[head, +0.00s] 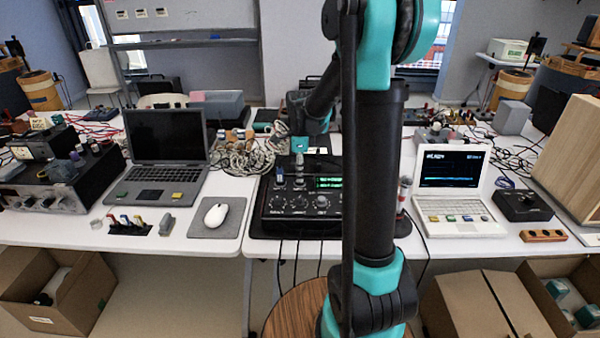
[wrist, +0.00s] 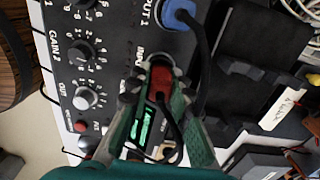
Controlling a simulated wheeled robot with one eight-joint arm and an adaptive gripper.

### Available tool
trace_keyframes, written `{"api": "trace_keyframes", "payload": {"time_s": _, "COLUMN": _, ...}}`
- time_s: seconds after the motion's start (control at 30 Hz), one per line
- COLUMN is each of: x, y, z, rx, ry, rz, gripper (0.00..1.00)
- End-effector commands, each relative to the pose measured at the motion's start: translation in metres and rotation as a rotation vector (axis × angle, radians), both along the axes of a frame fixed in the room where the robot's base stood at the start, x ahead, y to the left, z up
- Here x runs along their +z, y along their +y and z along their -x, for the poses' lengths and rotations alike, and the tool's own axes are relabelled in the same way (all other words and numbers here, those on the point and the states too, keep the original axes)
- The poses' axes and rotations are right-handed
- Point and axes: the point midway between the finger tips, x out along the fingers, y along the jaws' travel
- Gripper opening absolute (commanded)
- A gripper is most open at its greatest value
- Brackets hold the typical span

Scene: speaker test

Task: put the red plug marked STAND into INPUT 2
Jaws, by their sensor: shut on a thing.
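The black audio unit (head: 275,222) with knobs and green displays stands on the middle table. In the wrist view its panel (wrist: 62,20) carries INPUT labels. My gripper (wrist: 158,88) is shut on a red plug (wrist: 160,76) with a dark cable. The plug's nose is over or at the panel beside an INPUT label; its number is hidden, and I cannot tell whether the plug is seated. No STAND marking is readable. A blue plug (wrist: 178,13) sits at INPUT 1. In the head view my gripper (head: 299,152) is above the unit's back part, and the red plug is not clear.
A laptop (head: 165,150) and a mouse (head: 216,215) stand left of the unit. A white laptop (head: 455,222) stands right. Coiled cables (head: 245,155) lie behind on the left. In the wrist view, black holders (wrist: 245,70) stand close beside the panel.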

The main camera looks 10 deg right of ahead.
Motion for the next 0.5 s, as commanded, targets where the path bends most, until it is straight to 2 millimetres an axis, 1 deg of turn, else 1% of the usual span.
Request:
{"api": "trace_keyframes", "payload": {"time_s": 0.33, "x": -0.002, "y": 0.0, "z": 0.0, "rx": 0.0, "ry": 0.0, "rz": 0.0, "gripper": 0.0}}
{"api": "trace_keyframes", "payload": {"time_s": 0.37, "x": -0.002, "y": 0.0, "z": 0.0, "rx": 0.0, "ry": 0.0, "rz": 0.0, "gripper": 0.22}}
{"api": "trace_keyframes", "payload": {"time_s": 0.5, "x": -0.002, "y": 0.0, "z": 0.0001, "rx": 0.0, "ry": 0.0, "rz": 0.0, "gripper": 0.39}}
